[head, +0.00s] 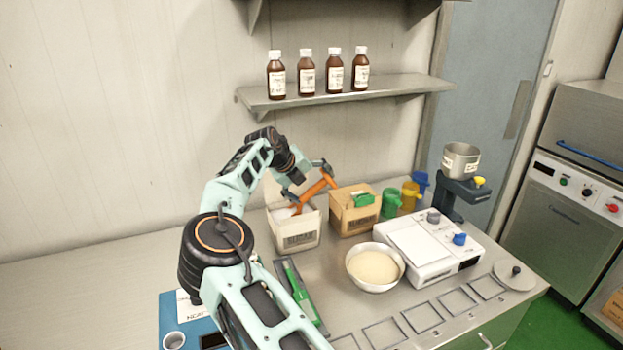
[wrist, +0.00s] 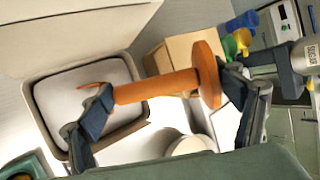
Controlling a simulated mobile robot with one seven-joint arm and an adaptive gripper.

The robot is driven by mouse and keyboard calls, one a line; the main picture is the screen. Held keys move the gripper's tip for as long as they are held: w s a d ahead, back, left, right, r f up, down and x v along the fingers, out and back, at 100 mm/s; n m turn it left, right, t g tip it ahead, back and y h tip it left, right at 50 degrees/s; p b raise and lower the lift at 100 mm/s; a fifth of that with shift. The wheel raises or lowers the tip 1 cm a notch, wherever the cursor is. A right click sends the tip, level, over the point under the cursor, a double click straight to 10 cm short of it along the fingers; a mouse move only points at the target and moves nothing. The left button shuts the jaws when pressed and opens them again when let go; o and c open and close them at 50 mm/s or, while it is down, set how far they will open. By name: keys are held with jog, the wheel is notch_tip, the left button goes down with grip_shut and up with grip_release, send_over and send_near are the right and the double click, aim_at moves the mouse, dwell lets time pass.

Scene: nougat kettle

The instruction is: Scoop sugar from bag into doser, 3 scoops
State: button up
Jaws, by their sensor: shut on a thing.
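My gripper (head: 309,182) is shut on an orange scoop (head: 318,187), above the open sugar bag (head: 296,240) in the head view. In the wrist view the scoop's handle (wrist: 155,86) spans between the two fingers of my gripper (wrist: 165,88), with a round orange end at the right. A thin curved orange edge shows over white sugar (wrist: 75,100) inside the bag's square mouth (wrist: 141,128). I cannot tell how much sugar the scoop holds. The doser, a metal cup (head: 461,160) on a dark stand, is at the back right; its label shows in the wrist view (wrist: 297,56).
A brown box (head: 350,222) with a green scoop stands right of the bag. Green (head: 391,203), yellow (head: 410,195) and blue cups stand beyond it. A white bowl (head: 372,284) and a white scale (head: 420,247) are in front. A shelf (head: 340,98) with several bottles hangs above.

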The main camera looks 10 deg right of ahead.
aim_at(327, 183)
jog(key=d+f+y, duration=0.2)
jog(key=y, duration=0.1)
jog(key=shift+w+d+m, duration=0.1)
jog(key=shift+m, duration=0.3)
jog(key=shift+d+r+g+y+p, duration=0.4)
jog(key=shift+r+y+p, duration=0.3)
jog(key=shift+p, duration=0.45)
jog(key=shift+w+d+r+y, duration=0.1)
jog(key=shift+d+r+y, duration=0.3)
jog(key=shift+d, duration=0.1)
jog(key=shift+d+r+y+p, duration=0.15)
jog(key=shift+d+y+p, duration=0.15)
jog(key=shift+d+f+m+y, duration=0.3)
jog(key=shift+d, duration=0.4)
jog(key=shift+w+r, duration=0.15)
jog(key=shift+r, duration=0.25)
jog(key=shift+y, duration=0.4)
jog(key=shift+d+r, duration=0.15)
jog(key=shift+r, duration=1.05)
jog(key=shift+d+r, duration=0.1)
jog(key=shift+r, duration=1.05)
